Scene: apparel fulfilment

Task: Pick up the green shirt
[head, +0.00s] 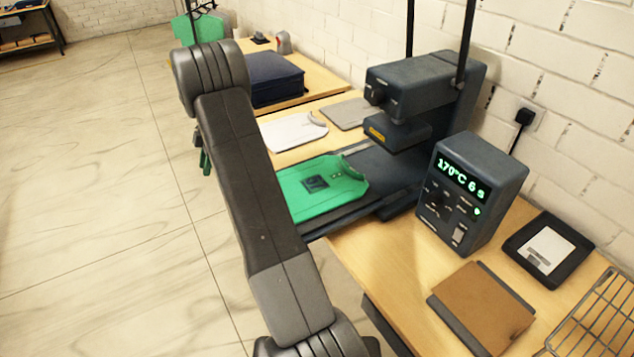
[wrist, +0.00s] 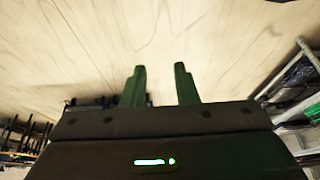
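The green shirt (head: 345,189) lies flat on the lower plate of the heat press, with a small dark square print on it. Its left part is hidden behind my arm in the head view. My gripper (wrist: 159,82) shows in the wrist view with its two dark green fingers apart and nothing between them. The wrist view shows pale floor past the fingers and no shirt. In the head view, only a bit of the gripper shows behind my arm, out over the floor, left of the table and apart from the shirt.
The heat press (head: 420,90) has its head swung above the table behind the shirt. A control box (head: 470,190) reads 170°C 6 s.

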